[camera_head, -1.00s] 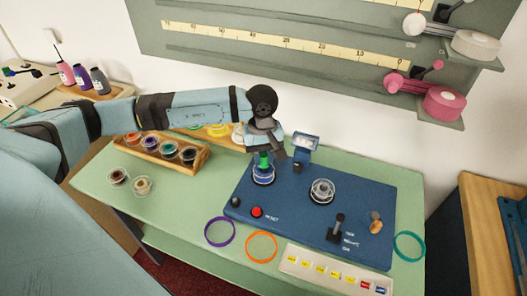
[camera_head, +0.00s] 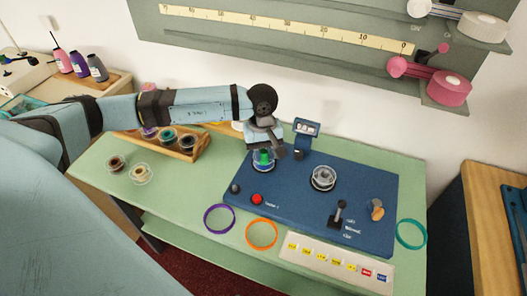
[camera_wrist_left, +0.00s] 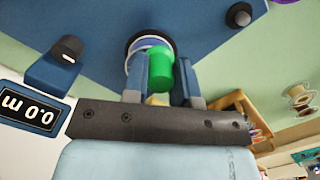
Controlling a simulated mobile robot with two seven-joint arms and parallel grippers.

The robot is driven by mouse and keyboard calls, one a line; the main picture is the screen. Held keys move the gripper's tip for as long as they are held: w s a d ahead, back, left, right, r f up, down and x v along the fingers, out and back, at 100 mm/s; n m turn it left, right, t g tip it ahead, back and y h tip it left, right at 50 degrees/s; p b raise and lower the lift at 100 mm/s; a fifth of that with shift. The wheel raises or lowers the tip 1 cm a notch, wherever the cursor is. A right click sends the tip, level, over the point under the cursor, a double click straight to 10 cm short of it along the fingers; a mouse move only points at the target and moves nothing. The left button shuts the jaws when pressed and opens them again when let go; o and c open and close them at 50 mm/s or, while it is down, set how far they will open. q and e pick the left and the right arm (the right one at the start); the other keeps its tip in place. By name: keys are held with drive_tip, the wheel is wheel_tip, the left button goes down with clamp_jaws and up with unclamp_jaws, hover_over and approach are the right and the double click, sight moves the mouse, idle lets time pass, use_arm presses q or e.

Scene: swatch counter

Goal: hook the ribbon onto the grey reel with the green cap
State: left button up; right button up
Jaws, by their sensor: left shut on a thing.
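My left gripper (camera_head: 264,148) is over the left part of the blue panel (camera_head: 297,206), pointing down. It is shut on the green cap (camera_head: 264,157), which also shows between its fingers in the left wrist view (camera_wrist_left: 160,68). A pale round reel rim (camera_wrist_left: 150,41) shows at the cap; in the head view the reel lies close beneath the cap. Whether the cap touches it I cannot tell. A clear reel with a grey hub (camera_head: 323,178) sits on the panel to the right. I cannot make out a loose ribbon end. My right gripper is not in view.
A small display (camera_head: 306,128) stands behind the panel. A red button (camera_head: 257,199), a black lever (camera_head: 338,213) and an orange knob (camera_head: 377,209) rise from it. Purple (camera_head: 219,219), orange (camera_head: 261,234) and teal (camera_head: 411,234) rings lie around it. A wooden tray (camera_head: 190,153) of reels is left.

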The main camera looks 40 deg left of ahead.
use_arm(q)
drive_tip(key=shift+f+b, duration=0.5)
drive_tip(key=shift+b, duration=0.05)
idle(0.5)
drive_tip(key=shift+f+b, duration=0.1)
drive_tip(key=shift+b, duration=0.25)
idle(1.3)
drive_tip(key=shift+r+p, duration=1.05)
drive_tip(key=shift+r, duration=1.55)
